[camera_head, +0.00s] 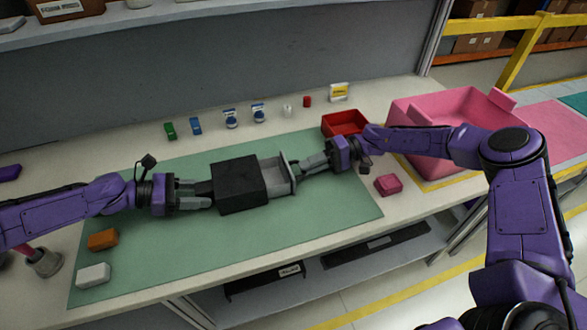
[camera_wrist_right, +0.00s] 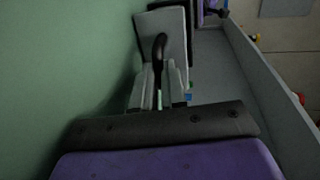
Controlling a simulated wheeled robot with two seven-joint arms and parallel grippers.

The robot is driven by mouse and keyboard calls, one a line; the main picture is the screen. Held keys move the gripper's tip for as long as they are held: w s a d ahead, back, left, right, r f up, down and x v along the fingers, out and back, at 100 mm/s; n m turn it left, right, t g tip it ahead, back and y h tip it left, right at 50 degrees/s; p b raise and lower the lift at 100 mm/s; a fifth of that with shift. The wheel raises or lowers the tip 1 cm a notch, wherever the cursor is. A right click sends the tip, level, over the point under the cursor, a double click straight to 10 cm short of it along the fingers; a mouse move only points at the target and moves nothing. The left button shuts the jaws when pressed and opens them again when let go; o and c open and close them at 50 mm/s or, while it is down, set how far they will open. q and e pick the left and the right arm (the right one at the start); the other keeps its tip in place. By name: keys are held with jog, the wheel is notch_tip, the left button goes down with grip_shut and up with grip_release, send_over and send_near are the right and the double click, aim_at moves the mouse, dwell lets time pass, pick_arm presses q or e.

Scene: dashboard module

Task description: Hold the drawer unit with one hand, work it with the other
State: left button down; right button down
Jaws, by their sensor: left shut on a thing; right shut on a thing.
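The drawer unit (camera_head: 238,186) is a black box on the green mat (camera_head: 330,205). Its grey drawer (camera_head: 272,172) stands out of the box on the right side, and its inside shows from above. My left gripper (camera_head: 206,193) is shut on the left end of the unit; the exact grip spot is partly hidden by the fingers. My right gripper (camera_head: 300,168) is shut on the drawer's handle at the drawer front. In the right wrist view the dark handle (camera_wrist_right: 160,45) shows between the fingers, against the pale drawer front (camera_wrist_right: 178,22).
An orange block (camera_head: 103,239) and a white block (camera_head: 93,275) lie at the mat's left. A red bin (camera_head: 344,122), pink block (camera_head: 388,185) and large pink bin (camera_head: 440,112) are on the right. Several small items line the back. The mat in front of the unit is clear.

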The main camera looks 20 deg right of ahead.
jog(key=shift+d, duration=0.65)
pick_arm(q)
jog(key=shift+a, duration=0.1)
pick_arm(e)
jog(key=shift+a, duration=0.1)
jog(key=c, duration=1.2)
grip_release()
jog(key=shift+o, duration=0.2)
notch_tip(320, 180, up, 10)
